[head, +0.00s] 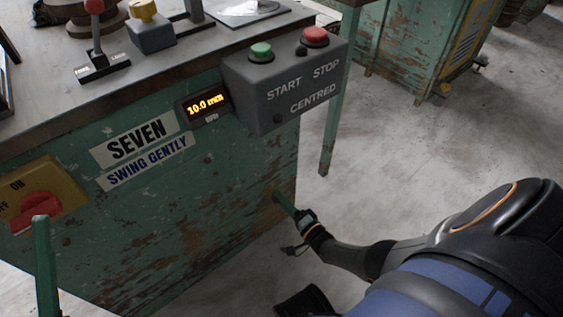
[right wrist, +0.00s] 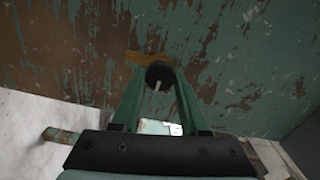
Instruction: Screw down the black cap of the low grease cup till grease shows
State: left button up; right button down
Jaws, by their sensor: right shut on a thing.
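My right gripper (head: 283,203) reaches low against the side of the green machine in the head view. In the right wrist view its two green fingers (right wrist: 158,84) are shut on the round black cap (right wrist: 155,71) of the low grease cup. A brass-coloured part of the cup (right wrist: 136,57) shows behind the cap, against the machine's side. A short pale mark shows on the cap's face. I cannot tell whether any grease shows. In the head view the cup is too small and hidden at the fingertips to make out.
The green machine (head: 130,235) has peeling paint and a red rotary switch (head: 38,210). A grey START/STOP box (head: 285,85) overhangs its corner, beside a display (head: 205,105) reading 10.0 mm. Open floor (head: 390,150) lies to the right.

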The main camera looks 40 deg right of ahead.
jog(key=shift+s+f+m, duration=0.1)
jog(key=shift+m, duration=0.2)
dwell(0.4)
jog(key=shift+c, duration=2.1)
grip_release()
jog(key=s+p, duration=0.2)
jog(key=s, duration=1)
jog(key=shift+s+d+p, duration=0.2)
jog(key=shift+d+p, duration=0.15)
jog(key=shift+d, duration=0.1)
